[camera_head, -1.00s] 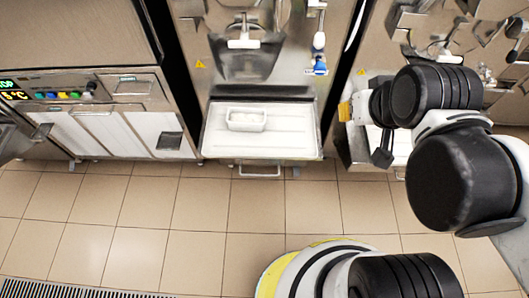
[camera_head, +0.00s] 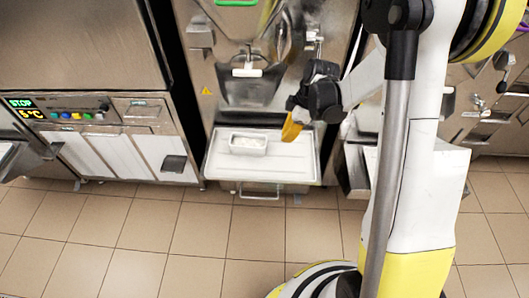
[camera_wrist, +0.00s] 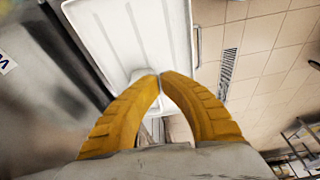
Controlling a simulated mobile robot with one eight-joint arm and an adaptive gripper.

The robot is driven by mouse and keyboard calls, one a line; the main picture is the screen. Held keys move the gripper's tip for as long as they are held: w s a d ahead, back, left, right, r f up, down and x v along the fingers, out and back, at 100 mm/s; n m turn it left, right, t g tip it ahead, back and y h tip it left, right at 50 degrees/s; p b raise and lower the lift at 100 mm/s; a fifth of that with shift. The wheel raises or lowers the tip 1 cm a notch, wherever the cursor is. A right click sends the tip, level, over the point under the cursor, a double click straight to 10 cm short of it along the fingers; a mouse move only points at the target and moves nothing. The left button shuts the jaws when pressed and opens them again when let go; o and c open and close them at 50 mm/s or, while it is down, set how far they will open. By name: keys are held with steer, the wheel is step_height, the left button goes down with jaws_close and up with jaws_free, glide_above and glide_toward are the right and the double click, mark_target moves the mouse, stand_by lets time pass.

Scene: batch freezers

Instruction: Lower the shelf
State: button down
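The shelf (camera_head: 225,167) is a white panel sticking out from the front of the middle freezer, with a metal bar handle (camera_head: 260,196) below its front edge. It also shows in the wrist view (camera_wrist: 135,35). A small white rectangular container (camera_head: 248,144) stands on its back left part. My gripper (camera_head: 292,128) has yellow fingers and is above the right back part of the shelf, apart from the handle. In the wrist view its fingertips (camera_wrist: 160,76) meet, with nothing seen held between them. A pale shape behind the fingertips is partly hidden.
The middle freezer's steel front (camera_head: 230,100) rises behind the shelf. A machine with a lit control panel (camera_head: 65,110) stands at the left, and more machines stand at the right. The tiled floor (camera_head: 200,230) in front is clear.

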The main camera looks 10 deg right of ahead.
mark_target(274, 163)
steer(key=b+x, duration=0.1)
steer(key=x, duration=0.3)
steer(key=b+x, duration=0.2)
steer(key=x, duration=0.3)
steer(key=b+x, duration=0.2)
steer(key=x, duration=0.2)
steer(key=shift+s+d+f, duration=0.15)
steer(key=shift+d+f, duration=0.1)
steer(key=shift+f, duration=0.8)
